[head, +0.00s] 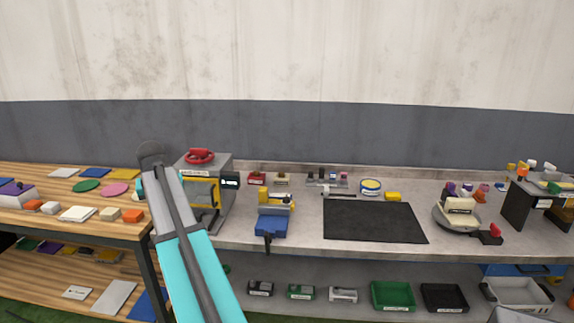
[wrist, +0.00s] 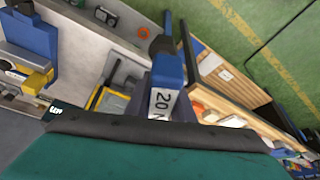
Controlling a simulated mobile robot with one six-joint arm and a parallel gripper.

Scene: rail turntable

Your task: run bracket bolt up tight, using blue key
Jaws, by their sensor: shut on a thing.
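My gripper (wrist: 165,125) shows in the wrist view as a dark edge over a teal body. It is shut on the blue key (wrist: 170,68), which sticks out beyond it and carries a white label reading "20" and part of an N. The key looks clear of other things, with the bench far behind it. In the head view my arm covers the left middle, and I cannot make out the gripper or key there. A bracket bolt cannot be picked out in either view. A blue vise with a yellow part (head: 272,225) stands at the bench front; it also shows in the wrist view (wrist: 30,35).
A grey machine with a red handwheel (head: 200,157) stands left of the vise, partly behind my arm. A black mat (head: 375,222) lies bare to the right. A wooden table (head: 125,229) with flat coloured pieces is at left. Bins (head: 392,296) line the lower shelf.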

